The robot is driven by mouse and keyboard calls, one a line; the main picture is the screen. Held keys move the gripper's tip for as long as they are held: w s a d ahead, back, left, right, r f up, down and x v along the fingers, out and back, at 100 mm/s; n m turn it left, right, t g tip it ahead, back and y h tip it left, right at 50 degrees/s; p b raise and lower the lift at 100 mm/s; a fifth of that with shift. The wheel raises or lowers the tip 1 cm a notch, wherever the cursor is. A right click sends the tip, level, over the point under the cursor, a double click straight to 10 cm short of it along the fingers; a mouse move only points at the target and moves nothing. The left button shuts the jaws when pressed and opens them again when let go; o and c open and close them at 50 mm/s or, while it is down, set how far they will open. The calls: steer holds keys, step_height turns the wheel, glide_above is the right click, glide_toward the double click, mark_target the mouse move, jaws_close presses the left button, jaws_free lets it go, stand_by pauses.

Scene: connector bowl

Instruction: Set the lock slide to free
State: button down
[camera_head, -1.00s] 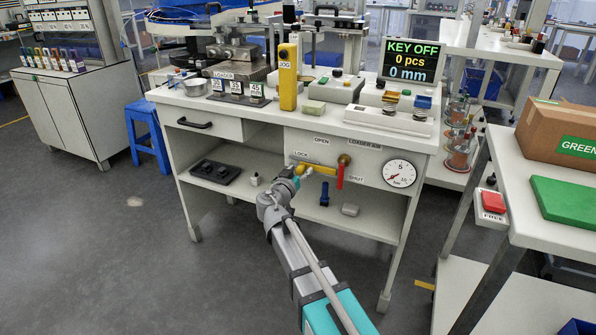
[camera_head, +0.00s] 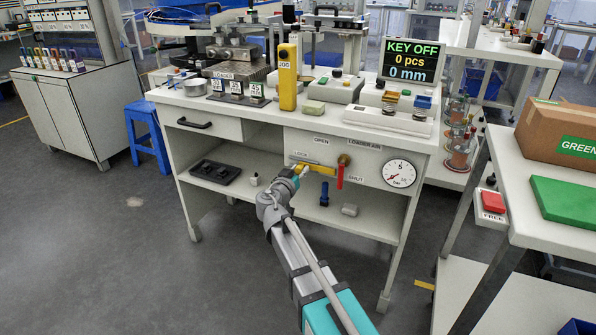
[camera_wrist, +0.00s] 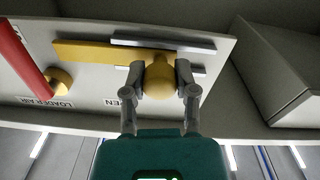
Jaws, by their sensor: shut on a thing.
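The bar (camera_wrist: 85,52) reaches from the knob towards the red valve lever (camera_wrist: 22,60). Its tip is close to the lever; I cannot tell whether they touch. Grey guide strips (camera_wrist: 160,44) run along the bar.
The red lever (camera_head: 340,176) hangs down from its brass valve, beside a pressure gauge (camera_head: 399,174). A display (camera_head: 411,61) reads KEY OFF, 0 pcs, 0 mm. A red block (camera_head: 493,202) sits above a FREE label at right. The lower shelf (camera_head: 270,205) holds small parts.

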steer(key=shift+w+a, duration=0.25)
steer(key=shift+a, duration=0.35)
steer(key=shift+w+a, duration=0.2)
steer(key=shift+a, duration=0.45)
steer(key=shift+w+a, duration=0.25)
steer(key=shift+a, duration=0.35)
steer(key=shift+c, duration=1.8)
jaws_free()
steer(key=shift+s, duration=0.1)
steer(key=shift+s+a, duration=0.1)
steer(key=shift+s, duration=0.55)
steer(key=v, duration=1)
steer(key=shift+s+a, duration=0.2)
steer(key=shift+s, duration=0.05)
